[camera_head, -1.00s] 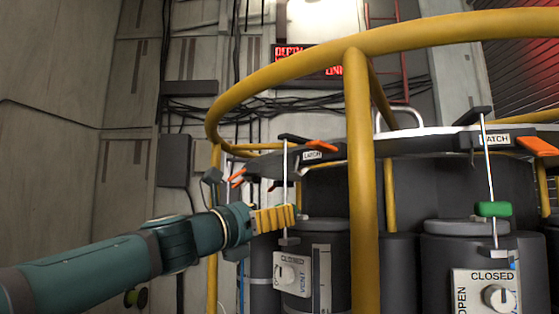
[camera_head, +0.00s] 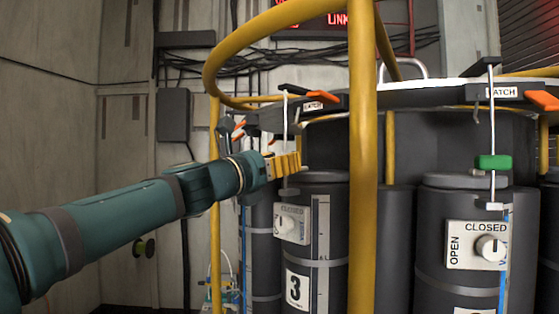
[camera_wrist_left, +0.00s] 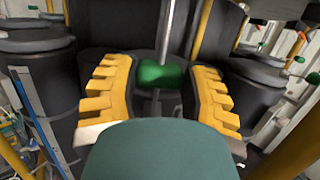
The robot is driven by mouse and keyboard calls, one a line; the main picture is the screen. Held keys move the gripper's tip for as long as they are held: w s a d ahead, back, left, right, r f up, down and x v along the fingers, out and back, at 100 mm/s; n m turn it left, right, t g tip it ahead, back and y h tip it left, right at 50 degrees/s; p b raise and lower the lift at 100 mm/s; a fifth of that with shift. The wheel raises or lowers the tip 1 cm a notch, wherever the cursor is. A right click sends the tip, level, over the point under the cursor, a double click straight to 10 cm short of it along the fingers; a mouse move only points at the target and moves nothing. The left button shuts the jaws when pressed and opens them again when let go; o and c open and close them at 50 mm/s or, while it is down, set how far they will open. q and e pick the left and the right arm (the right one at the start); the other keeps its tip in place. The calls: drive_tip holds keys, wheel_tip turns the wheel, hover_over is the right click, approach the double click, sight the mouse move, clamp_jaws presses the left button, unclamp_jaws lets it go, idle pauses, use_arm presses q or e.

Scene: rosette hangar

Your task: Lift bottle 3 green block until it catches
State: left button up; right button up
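Bottle 3 (camera_head: 322,236) is a dark cylinder with a "3" label and a "CLOSED" vent knob plate. A thin upright rod (camera_head: 285,118) hangs above its front, below a latch. My left gripper (camera_head: 288,165), with yellow ridged fingers, is at this rod, just above the bottle's top edge. In the left wrist view the green block (camera_wrist_left: 161,75) sits on the rod between the two spread fingers, with gaps on both sides. In the head view the fingers hide this block. My right gripper is not in view.
A yellow rail (camera_head: 362,200) stands upright just right of bottle 3 and curves overhead. Another bottle (camera_head: 440,225) at the right has its own rod and green block (camera_head: 493,162). An orange-tipped latch (camera_head: 322,97) sits above bottle 3.

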use_arm(q)
drive_tip(key=shift+c, duration=0.4)
wheel_tip(320, 180, up, 9)
drive_tip(key=p, duration=0.1)
drive_tip(key=shift+r, duration=0.15)
idle(1.3)
drive_tip(key=o, duration=1.3)
drive_tip(key=shift+a, duration=0.1)
